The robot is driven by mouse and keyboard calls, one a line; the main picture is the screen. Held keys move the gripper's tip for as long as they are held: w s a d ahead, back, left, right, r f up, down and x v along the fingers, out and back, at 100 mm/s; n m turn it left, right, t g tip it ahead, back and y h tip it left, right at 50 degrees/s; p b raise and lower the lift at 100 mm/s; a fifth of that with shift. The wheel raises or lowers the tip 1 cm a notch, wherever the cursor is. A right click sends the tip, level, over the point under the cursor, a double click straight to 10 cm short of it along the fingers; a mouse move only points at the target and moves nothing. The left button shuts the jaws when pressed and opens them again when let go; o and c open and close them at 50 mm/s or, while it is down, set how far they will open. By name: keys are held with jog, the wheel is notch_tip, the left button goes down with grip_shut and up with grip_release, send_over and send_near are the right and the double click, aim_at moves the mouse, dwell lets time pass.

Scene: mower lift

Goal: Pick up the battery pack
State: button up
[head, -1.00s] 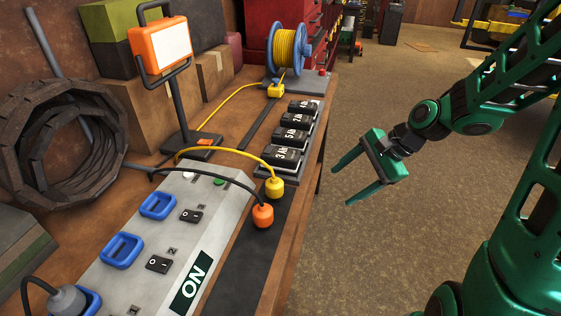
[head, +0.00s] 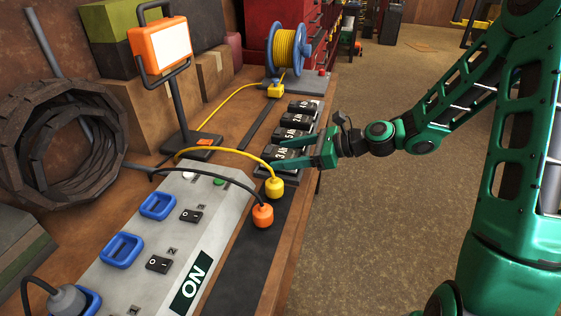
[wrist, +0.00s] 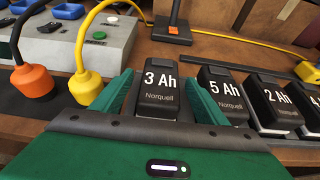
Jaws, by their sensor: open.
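Several black battery packs stand in a row on a dark rack along the bench's right edge. The 3 Ah pack (wrist: 161,88) is at the near end; the 5 Ah pack (wrist: 228,97) and the 2 Ah pack (wrist: 273,100) follow it. In the head view, the 3 Ah pack (head: 285,158) is partly covered by my gripper. My gripper (head: 277,154) is open, its two green fingers reaching over the bench from the right. In the wrist view, the fingers stand on either side of the 3 Ah pack, the right one between it and the 5 Ah pack. I cannot tell whether they touch it.
A yellow plug (head: 275,187) and an orange plug (head: 262,215) with cables stand close to the near finger. A grey power strip (head: 215,205) lies to the left. A work lamp (head: 160,48) and a cable reel (head: 288,48) are farther back. The floor right of the bench is clear.

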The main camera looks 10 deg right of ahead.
aim_at(268, 154)
jog(key=shift+r+x, duration=0.15)
jog(key=shift+x, duration=1.25)
jog(key=shift+r+x, duration=0.15)
jog(key=shift+x, duration=1.2)
jog(key=c, duration=1.3)
jog(key=shift+w, duration=0.1)
jog(key=shift+c, duration=1.1)
jog(key=shift+r, duration=0.2)
